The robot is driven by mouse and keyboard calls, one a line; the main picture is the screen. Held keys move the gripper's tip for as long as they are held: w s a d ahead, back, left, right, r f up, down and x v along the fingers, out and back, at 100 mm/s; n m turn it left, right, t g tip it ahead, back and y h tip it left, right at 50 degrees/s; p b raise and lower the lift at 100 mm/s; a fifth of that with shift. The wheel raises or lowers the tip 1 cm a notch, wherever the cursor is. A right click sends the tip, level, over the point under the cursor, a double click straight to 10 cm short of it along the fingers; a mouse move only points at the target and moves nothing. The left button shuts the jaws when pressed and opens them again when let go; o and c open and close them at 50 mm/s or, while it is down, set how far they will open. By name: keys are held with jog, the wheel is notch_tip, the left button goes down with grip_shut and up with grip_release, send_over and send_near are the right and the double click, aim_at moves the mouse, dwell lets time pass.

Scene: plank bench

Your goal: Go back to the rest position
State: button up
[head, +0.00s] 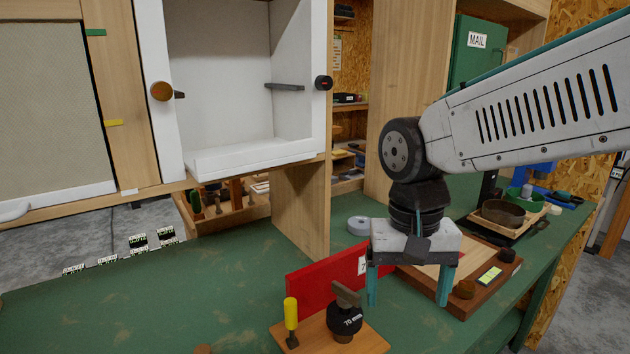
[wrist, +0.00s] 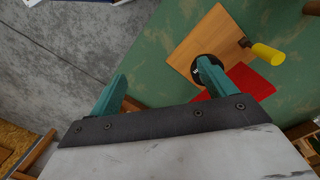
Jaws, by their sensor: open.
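My gripper (head: 408,285) hangs from my arm at the right of the head view, over the green bench. Its two teal fingers point down and stand wide apart, with nothing between them. In the wrist view the gripper (wrist: 158,85) also shows spread fingers, with bench and floor beyond. One finger there partly covers a black round knob on a wooden board. No object of the rest position itself can be seen.
A wooden board (head: 283,328) with a yellow handle (head: 291,313) and a black "70 mm" knob (head: 344,318) lies in front of a red panel (head: 312,285). A white open cabinet (head: 230,165) stands behind. A brown tray (head: 455,305) is right of my gripper. The bench's left is clear.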

jog(key=s+d+t, duration=0.2)
jog(key=s+d, duration=1)
jog(key=d, duration=0.1)
jog(key=shift+s+r+n, duration=0.15)
jog(key=shift+n, duration=0.25)
